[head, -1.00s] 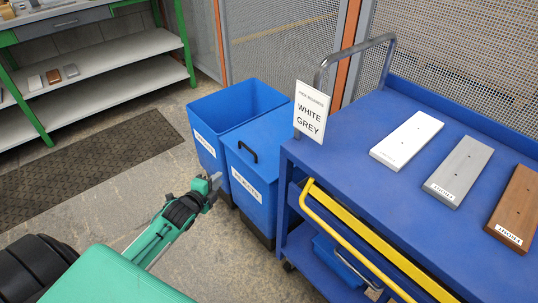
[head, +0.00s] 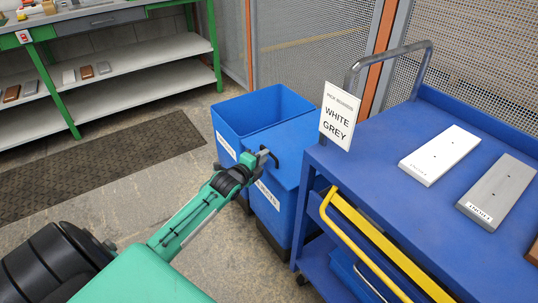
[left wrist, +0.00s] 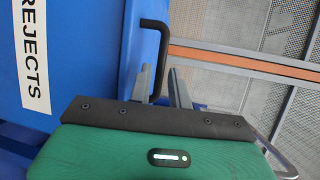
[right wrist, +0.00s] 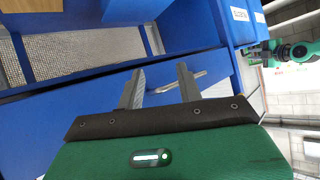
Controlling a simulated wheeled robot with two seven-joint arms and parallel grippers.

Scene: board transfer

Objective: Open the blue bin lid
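The blue bin (head: 262,108) stands on the floor left of the trolley, with an open compartment at the back and a closed blue lid (head: 294,134) at the front. A black bar handle (left wrist: 158,38) is on the lid; it also shows in the head view (head: 272,156). My left gripper (head: 262,158) is at the handle. In the left wrist view its fingers (left wrist: 158,72) are apart, with the handle bar between them; contact cannot be told. My right gripper (right wrist: 158,76) is open and empty in the right wrist view and outside the head view.
The blue trolley (head: 385,185) with a yellow rail (head: 358,238) stands close right of the bin. It carries a white board (head: 440,154), a grey board (head: 497,190) and a sign (head: 339,116). A green-framed workbench (head: 150,72) is at back left.

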